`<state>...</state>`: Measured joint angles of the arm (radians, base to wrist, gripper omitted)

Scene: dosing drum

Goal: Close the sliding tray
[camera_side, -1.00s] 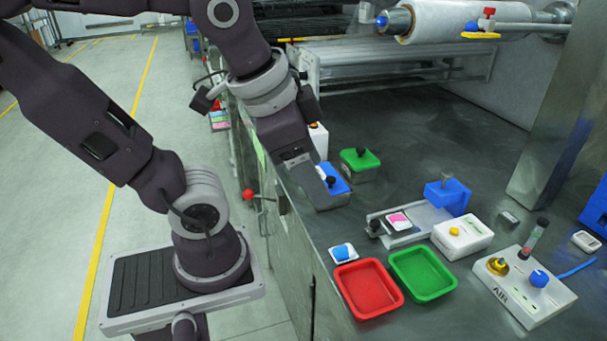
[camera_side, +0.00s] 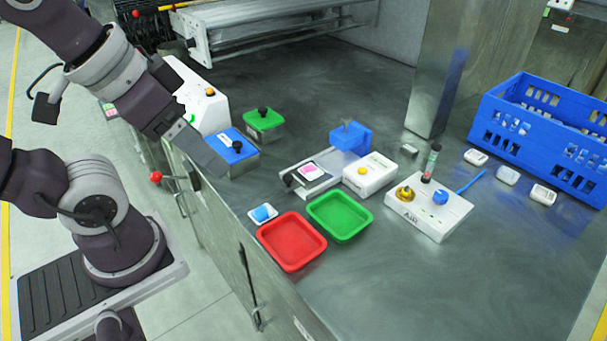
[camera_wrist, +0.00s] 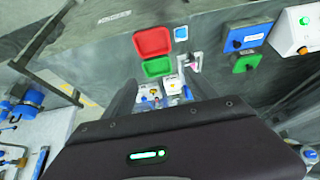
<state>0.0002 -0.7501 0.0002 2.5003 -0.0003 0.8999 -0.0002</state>
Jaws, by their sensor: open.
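The sliding tray (camera_side: 327,174) is a grey metal drawer piece with a black knob (camera_side: 291,180) on its near-left end and a pink-and-white pad (camera_side: 311,171) on it. It sticks out toward the left from beside a white box with a yellow button (camera_side: 370,174), with a blue block (camera_side: 351,136) at its far end. My gripper (camera_side: 212,161) is in the air left of the tray, in front of the blue-lidded box, apart from the knob. In the wrist view my gripper (camera_wrist: 165,88) is open, with nothing seen between its fingers, and the tray (camera_wrist: 195,63) shows beyond them.
A red tray (camera_side: 291,242) and a green tray (camera_side: 339,217) lie in front of the sliding tray. Blue-lidded (camera_side: 231,150) and green-lidded (camera_side: 263,123) boxes stand behind left. The AIR box (camera_side: 430,211) and blue crate (camera_side: 548,127) are at right. The front right worktop is clear.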

